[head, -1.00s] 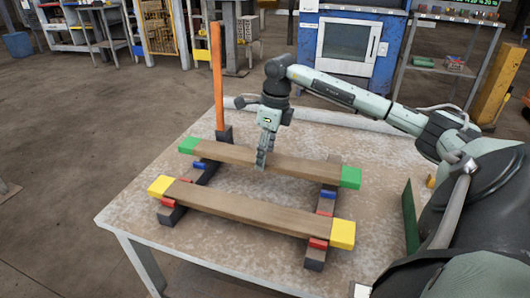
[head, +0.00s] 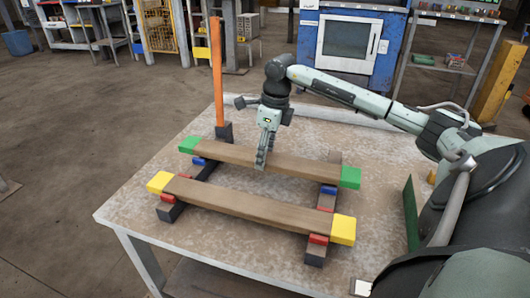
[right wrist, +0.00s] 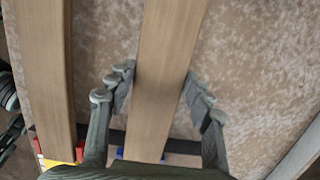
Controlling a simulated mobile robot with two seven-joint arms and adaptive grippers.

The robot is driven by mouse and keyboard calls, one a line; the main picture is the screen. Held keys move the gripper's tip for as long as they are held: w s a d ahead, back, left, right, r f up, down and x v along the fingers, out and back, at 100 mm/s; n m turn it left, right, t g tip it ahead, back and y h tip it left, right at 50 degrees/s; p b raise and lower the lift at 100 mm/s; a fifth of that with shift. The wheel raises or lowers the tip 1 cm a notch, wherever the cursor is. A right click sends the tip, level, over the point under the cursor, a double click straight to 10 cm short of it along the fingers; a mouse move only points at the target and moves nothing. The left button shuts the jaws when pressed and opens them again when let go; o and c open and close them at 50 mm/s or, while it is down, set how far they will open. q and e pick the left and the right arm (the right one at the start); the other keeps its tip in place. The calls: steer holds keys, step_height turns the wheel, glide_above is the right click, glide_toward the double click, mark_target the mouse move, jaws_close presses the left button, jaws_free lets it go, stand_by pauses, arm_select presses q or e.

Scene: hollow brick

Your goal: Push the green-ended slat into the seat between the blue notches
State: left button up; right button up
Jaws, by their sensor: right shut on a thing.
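The green-ended slat (head: 250,157) lies across two dark rails on the table, behind the yellow-ended slat. Blue notch pieces show along its near edge on the left rail (head: 199,161) and the right rail (head: 328,190). The slat hides any blue behind it, and I cannot tell whether it is fully down. My right gripper (head: 261,163) points down and is shut on the slat near its middle. In the right wrist view its fingers (right wrist: 155,90) straddle the slat, with a bit of blue (right wrist: 119,154) near the lower edge. My left gripper is not in view.
The yellow-ended slat (head: 245,207) lies parallel in front, beside red notch pieces (head: 318,239). An orange post (head: 217,80) stands on a dark foot behind the left rail. The table (head: 135,205) is clear at the left.

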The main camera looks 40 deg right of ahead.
steer(key=shift+f+b, duration=0.4)
steer(key=shift+f, duration=0.2)
stand_by(0.3)
steer(key=o, duration=1.5)
steer(key=shift+o, duration=0.2)
step_height(320, 180, up, 12)
steer(key=s, duration=0.1)
steer(key=shift+s+d, duration=0.35)
steer(key=shift+d, duration=0.05)
steer(key=shift+f, duration=0.1)
